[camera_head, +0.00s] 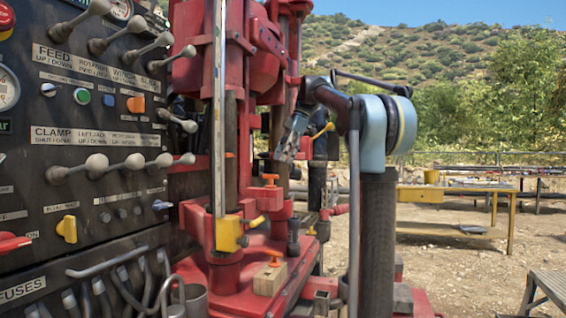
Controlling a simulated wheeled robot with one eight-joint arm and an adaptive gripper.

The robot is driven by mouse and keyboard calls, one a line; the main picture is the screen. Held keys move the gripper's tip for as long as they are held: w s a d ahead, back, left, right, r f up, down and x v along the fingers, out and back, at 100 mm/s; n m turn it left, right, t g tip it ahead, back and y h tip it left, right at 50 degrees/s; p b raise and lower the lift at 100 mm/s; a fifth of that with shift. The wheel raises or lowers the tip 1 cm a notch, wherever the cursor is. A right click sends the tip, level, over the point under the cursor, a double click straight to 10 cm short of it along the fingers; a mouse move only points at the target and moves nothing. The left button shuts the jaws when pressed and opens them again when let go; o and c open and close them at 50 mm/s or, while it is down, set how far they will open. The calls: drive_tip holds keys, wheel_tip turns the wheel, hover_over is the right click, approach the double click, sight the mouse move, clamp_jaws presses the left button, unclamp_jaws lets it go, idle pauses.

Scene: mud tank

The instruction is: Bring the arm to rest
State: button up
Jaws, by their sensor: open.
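My gripper (288,148) hangs at the end of my folded arm, right of the middle of the head view, pointing down and to the left. It is open, and I see nothing between its fingers. It appears in front of the red drill rig (263,50), with its tip near the rig's column in the picture. I cannot tell the gap in depth between them. My arm's blue-grey joint stands at the right, on a dark column.
A black control panel (100,130) with several levers fills the left. An orange-handled piece on a wooden block (268,280) sits on the rig's red base. Open gravel lies between.

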drive_tip(key=s+d+f+m+t+h, duration=0.1)
drive_tip(key=s+d+f+m, duration=0.4)
drive_tip(key=s+f, duration=0.6)
drive_tip(key=s+d+f+m+t+h, duration=0.1)
drive_tip(key=s+d+f+m, duration=0.5)
drive_tip(key=f, duration=1.5)
drive_tip(key=s+d+f+m+t+h, duration=0.1)
drive_tip(key=s+d+f+m, duration=0.4)
drive_tip(key=s+f+m, duration=0.5)
drive_tip(key=s+f+h, duration=0.1)
drive_tip(key=s+f, duration=0.5)
drive_tip(key=f, duration=0.1)
drive_tip(key=shift+d+h, duration=0.2)
drive_tip(key=shift+h, duration=0.1)
drive_tip(key=shift+s, duration=0.1)
drive_tip(key=shift+w+f, duration=0.2)
drive_tip(key=shift+w, duration=0.25)
